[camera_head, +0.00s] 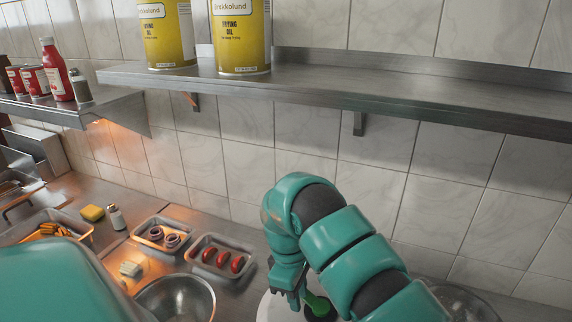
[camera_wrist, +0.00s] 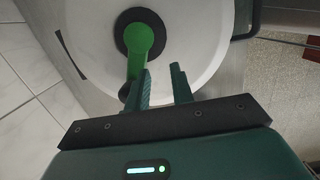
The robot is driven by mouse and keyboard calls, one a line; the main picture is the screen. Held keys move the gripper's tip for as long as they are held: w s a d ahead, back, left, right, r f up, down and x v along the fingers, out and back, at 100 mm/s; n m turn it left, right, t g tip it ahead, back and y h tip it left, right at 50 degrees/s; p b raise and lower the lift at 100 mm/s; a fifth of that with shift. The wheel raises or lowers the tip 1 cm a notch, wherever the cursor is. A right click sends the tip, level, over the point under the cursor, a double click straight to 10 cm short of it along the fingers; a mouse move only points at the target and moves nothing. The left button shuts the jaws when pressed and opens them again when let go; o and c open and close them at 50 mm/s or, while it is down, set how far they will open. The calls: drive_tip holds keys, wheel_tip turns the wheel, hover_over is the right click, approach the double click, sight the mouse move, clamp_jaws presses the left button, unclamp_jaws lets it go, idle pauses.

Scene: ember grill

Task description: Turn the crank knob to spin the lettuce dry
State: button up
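The salad spinner's round white lid (camera_wrist: 195,45) fills the upper middle of the wrist view. Its green crank arm (camera_wrist: 140,62) runs from a dark central hub (camera_wrist: 122,28) down to a dark crank knob (camera_wrist: 125,91). My gripper (camera_wrist: 164,75) is open, with nothing seen between its fingers. The knob is just left of the left finger, outside the gap; I cannot tell whether they touch. In the head view my gripper (camera_head: 287,294) points down beside the green crank (camera_head: 318,304); the white lid (camera_head: 270,309) is mostly hidden by my arm. Lettuce is not visible.
A metal bowl (camera_head: 177,300) stands left of the spinner, behind it trays of red sausages (camera_head: 222,262) and onion rings (camera_head: 162,235). A clear bowl (camera_head: 468,303) is at right. A wall shelf (camera_head: 340,90) with yellow oil cans (camera_head: 240,40) hangs above.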

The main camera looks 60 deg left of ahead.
wheel_tip(320, 180, up, 8)
drive_tip(key=s+p, duration=0.1)
drive_tip(key=p, duration=0.5)
drive_tip(key=shift+s+a+p, duration=0.2)
drive_tip(key=shift+s+p, duration=0.2)
